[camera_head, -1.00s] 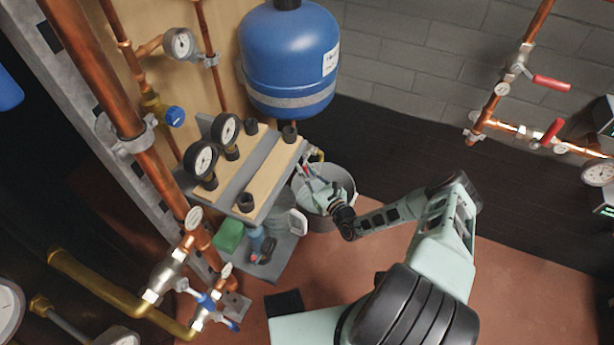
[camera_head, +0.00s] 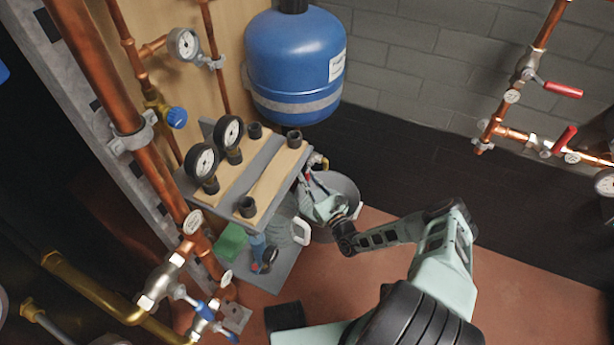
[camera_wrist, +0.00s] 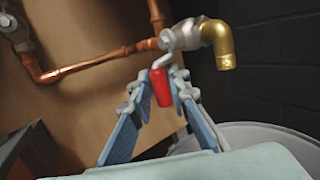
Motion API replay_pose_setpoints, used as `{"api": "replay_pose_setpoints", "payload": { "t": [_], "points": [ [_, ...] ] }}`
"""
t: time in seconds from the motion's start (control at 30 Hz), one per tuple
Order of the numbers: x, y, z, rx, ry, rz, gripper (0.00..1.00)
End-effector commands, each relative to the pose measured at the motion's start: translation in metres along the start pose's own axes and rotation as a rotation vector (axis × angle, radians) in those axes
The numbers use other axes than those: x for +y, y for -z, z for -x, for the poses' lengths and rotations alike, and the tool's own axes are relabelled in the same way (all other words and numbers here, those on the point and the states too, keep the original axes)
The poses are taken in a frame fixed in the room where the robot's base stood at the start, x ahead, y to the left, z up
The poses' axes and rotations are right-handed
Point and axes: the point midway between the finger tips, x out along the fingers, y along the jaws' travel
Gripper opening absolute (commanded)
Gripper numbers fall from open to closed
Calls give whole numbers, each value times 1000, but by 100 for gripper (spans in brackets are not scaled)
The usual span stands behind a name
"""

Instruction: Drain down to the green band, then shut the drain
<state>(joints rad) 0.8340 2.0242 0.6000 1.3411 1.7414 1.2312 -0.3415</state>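The drain valve shows in the wrist view with a grey body, a brass spout (camera_wrist: 223,45) pointing down and a red handle (camera_wrist: 161,88) on a bent metal lever. My gripper (camera_wrist: 163,76) has one finger on each side of the red handle, very close to it. I cannot tell whether both fingers press on it. In the head view my gripper (camera_head: 313,187) is at the valve, above the grey bucket (camera_head: 347,186). Two black-rimmed gauges (camera_head: 229,133) (camera_head: 202,162) stand on the shelf; their needles and any green band are too small to read. No water stream is discernible.
A blue tank (camera_head: 293,62) hangs above the valve. The shelf (camera_head: 262,170) is left of my gripper. Copper pipes (camera_head: 100,75) and a blue-handled valve (camera_head: 205,310) stand at the left; red-handled valves (camera_head: 563,89) are on the right wall. The floor right of the bucket is clear.

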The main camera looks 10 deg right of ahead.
Motion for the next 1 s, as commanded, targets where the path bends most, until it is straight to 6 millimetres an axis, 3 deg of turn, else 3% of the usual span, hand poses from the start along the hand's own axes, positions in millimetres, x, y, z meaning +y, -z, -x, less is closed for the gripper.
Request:
{"api": "replay_pose_setpoints", "payload": {
  "t": [0.1, 0.43, 0.8, 1.0],
  "points": [
    [0, 0, 0, 0, 0, 0, 29],
    [-1, 0, 5, -1, 1, 1, 29],
    [-1, 0, 62, 0, 2, 0, 29],
    [0, 0, 75, 0, 1, 1, 29]
  ]
}}
